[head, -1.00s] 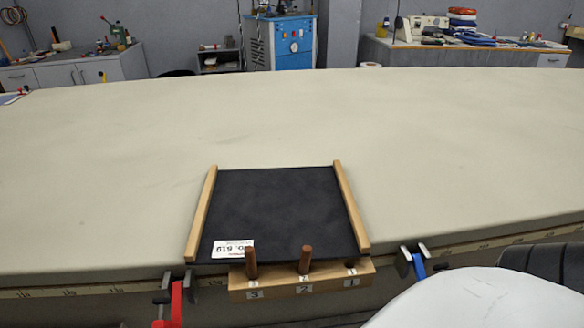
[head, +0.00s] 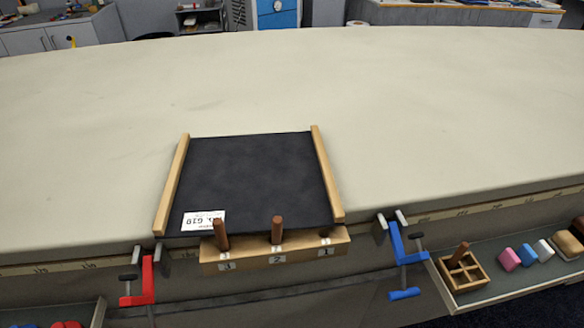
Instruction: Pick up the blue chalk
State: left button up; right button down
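The blue chalk (head: 528,254) is a small block in the open tray (head: 510,284) below the table edge at the right of the head view. It lies between a pink block (head: 510,259) and a whitish block (head: 543,250). Neither of my grippers shows in the head view, so their state is hidden.
A wooden divided box (head: 463,270) with a brown peg stands left in the tray. A blue clamp (head: 397,243) and a red clamp (head: 148,278) grip the table edge. Between them is a numbered peg block (head: 300,250). The cloth table (head: 440,110) is mostly bare.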

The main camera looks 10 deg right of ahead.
aim_at(524, 253)
jog(key=z, duration=3.3)
jog(key=i, duration=2.8)
jog(key=u, duration=2.25)
